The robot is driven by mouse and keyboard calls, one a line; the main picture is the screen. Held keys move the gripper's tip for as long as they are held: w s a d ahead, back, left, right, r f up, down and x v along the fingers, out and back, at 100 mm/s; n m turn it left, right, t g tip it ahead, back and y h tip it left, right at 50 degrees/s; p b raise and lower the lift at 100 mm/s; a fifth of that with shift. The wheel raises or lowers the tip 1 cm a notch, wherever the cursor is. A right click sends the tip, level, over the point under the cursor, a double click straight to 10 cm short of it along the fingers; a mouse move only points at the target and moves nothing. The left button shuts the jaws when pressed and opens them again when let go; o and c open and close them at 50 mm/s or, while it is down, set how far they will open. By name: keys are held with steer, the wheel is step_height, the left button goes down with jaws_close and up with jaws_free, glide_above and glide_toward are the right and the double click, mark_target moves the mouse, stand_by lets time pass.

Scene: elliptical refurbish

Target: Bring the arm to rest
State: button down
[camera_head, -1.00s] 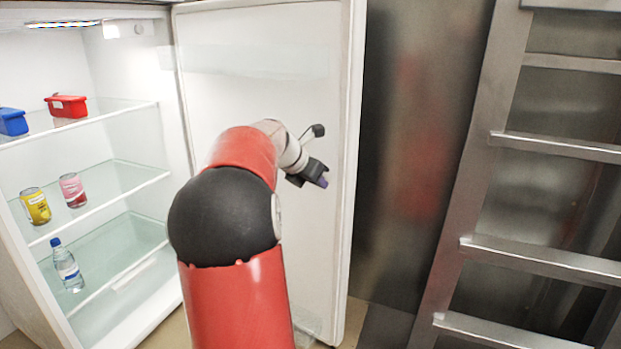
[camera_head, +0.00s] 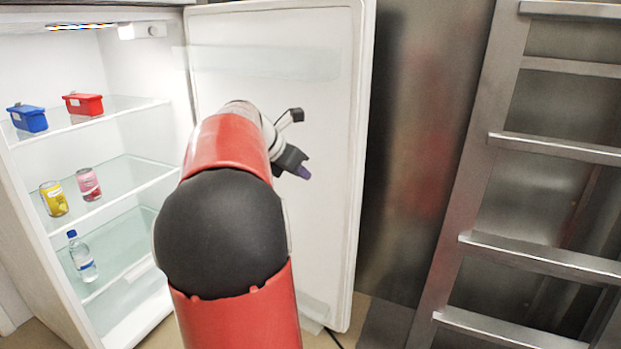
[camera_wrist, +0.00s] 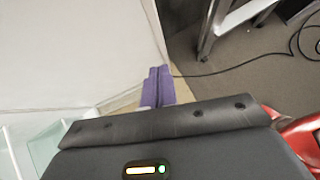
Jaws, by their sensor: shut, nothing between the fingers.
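My gripper (camera_head: 304,172) is at the end of my red and black arm, in front of the inner face of the open fridge door (camera_head: 280,120) in the head view. In the wrist view the purple fingertips (camera_wrist: 158,84) are together with nothing between them. The gripper points to the right and down. I cannot tell how large the gap between it and the door is.
The open fridge (camera_head: 160,190) holds a blue box (camera_head: 28,118), a red box (camera_head: 84,104), a yellow can (camera_head: 54,199), a pink can (camera_head: 88,185) and a bottle (camera_head: 82,258). A metal rack (camera_head: 545,145) stands at right. A black cable (camera_wrist: 240,66) lies on the floor.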

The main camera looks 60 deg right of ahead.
steer(key=shift+v, duration=0.85)
steer(key=shift+s, duration=0.1)
steer(key=w+a+f+m+t+y, duration=0.2)
steer(key=a+m+t, duration=0.1)
steer(key=a, duration=0.9)
steer(key=w+a+f+m+t+y, duration=0.2)
steer(key=a+f+m+t, duration=0.15)
steer(key=a, duration=0.95)
steer(key=s+a+f+m+t+y, duration=0.1)
steer(key=s+a+f+m+y, duration=0.1)
steer(key=a, duration=0.8)
steer(key=s+a+f+m+y, duration=0.2)
steer(key=s+a+f+m, duration=0.3)
steer(key=a, duration=0.5)
steer(key=shift+s+m+t+y, duration=0.3)
steer(key=shift+s+m+t, duration=0.05)
steer(key=shift+s+m, duration=0.2)
